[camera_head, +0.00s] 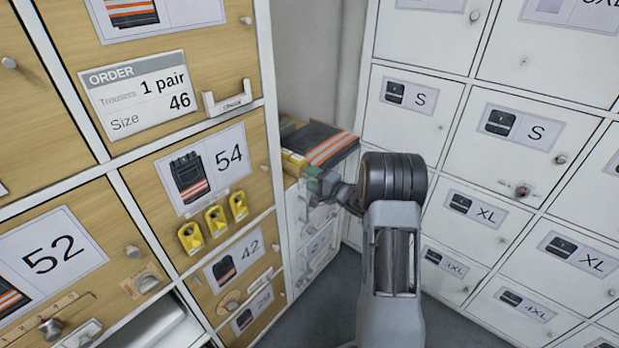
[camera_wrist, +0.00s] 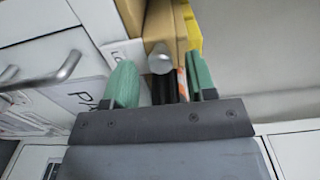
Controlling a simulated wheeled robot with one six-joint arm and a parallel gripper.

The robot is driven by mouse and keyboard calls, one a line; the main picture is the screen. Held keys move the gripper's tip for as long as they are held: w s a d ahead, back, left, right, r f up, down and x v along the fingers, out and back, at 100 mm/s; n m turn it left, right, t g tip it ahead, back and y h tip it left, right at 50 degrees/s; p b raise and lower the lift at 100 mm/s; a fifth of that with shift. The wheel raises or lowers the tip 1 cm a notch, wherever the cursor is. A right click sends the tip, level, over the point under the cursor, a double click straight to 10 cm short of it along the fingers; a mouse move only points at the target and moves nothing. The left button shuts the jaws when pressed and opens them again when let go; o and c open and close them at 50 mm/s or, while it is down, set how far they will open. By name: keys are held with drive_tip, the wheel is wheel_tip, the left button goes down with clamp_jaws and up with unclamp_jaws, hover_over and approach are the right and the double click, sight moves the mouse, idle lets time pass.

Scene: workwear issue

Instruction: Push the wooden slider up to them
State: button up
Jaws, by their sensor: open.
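In the wrist view a tan wooden piece, apparently the slider (camera_wrist: 158,22), has a round silver knob (camera_wrist: 162,60) on its near end. My open gripper (camera_wrist: 164,80) has one green finger on either side of the knob, and I cannot tell whether either touches it. Dark cloth with an orange band (camera_wrist: 182,82) shows between the fingers. In the head view my gripper (camera_head: 314,182) is at the front of the low white unit. Folded dark trousers with orange stripes (camera_head: 322,143) lie on top there. The slider is mostly hidden in the head view.
A yellow piece (camera_wrist: 194,28) stands beside the wood. A metal handle (camera_wrist: 52,76) juts out at the left of the wrist view. Wooden lockers (camera_head: 205,185) stand close on the left, white lockers (camera_head: 510,130) on the right. Grey floor (camera_head: 335,290) shows between.

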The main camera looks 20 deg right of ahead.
drive_tip(key=p+v, duration=0.1)
drive_tip(key=v, duration=1.1)
drive_tip(key=shift+s, duration=0.25)
drive_tip(key=shift+d+r, duration=0.1)
drive_tip(key=shift+d, duration=0.05)
